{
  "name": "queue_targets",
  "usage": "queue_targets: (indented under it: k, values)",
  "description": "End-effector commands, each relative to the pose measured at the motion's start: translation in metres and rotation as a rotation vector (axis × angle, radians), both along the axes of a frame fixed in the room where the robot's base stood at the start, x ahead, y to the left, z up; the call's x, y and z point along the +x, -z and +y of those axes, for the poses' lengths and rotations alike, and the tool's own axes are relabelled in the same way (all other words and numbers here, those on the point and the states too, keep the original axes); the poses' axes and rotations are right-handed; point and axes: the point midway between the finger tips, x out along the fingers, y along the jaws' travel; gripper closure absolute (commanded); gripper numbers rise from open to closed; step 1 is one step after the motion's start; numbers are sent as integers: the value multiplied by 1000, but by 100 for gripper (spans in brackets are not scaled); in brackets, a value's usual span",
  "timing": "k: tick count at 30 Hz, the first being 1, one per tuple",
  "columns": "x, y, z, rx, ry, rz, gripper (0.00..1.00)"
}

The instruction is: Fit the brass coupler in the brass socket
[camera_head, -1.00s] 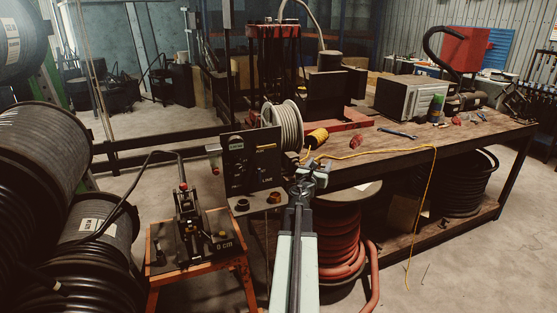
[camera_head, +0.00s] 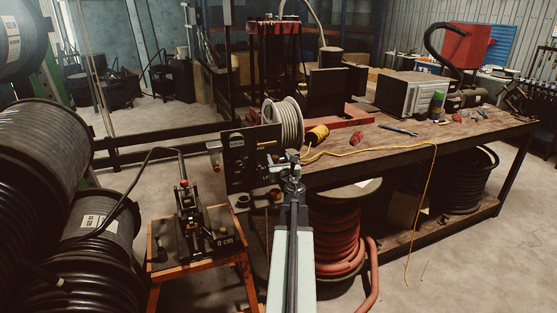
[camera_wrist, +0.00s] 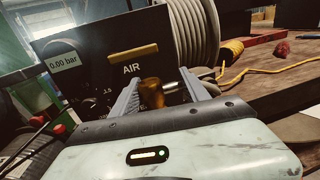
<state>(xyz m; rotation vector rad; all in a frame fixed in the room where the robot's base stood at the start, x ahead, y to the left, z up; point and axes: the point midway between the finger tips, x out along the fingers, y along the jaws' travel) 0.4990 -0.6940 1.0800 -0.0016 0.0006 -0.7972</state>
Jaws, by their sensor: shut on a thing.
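The brass coupler (camera_wrist: 152,92) is between the two fingers of my gripper (camera_wrist: 160,82) in the wrist view, and my gripper is shut on it. In the head view my gripper (camera_head: 290,172) is at the lower right edge of the black air panel (camera_head: 238,152). The panel face, with its AIR label (camera_wrist: 131,69), is just behind the coupler in the wrist view. Two small brass-coloured fittings, one on the left (camera_head: 243,200) and one on the right (camera_head: 274,194), sit below the panel. I cannot tell which is the socket, and the coupler is too small to make out in the head view.
A grey hose reel (camera_head: 284,120) stands behind the panel. A wooden bench (camera_head: 410,146) with a yellow cord and tools is on the right. The crimper (camera_head: 191,218) stands on an orange stand at the left. A red hose coil (camera_head: 337,235) is under the bench.

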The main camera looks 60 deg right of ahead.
Motion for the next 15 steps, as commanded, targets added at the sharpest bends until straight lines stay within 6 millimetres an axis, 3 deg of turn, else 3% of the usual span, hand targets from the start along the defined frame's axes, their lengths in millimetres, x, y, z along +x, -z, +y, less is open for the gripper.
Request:
queue_targets:
  k: [9,15]
  values:
    - [0,40,0,0,0,0,100]
    - [-1,52,-1,0,2,0,100]
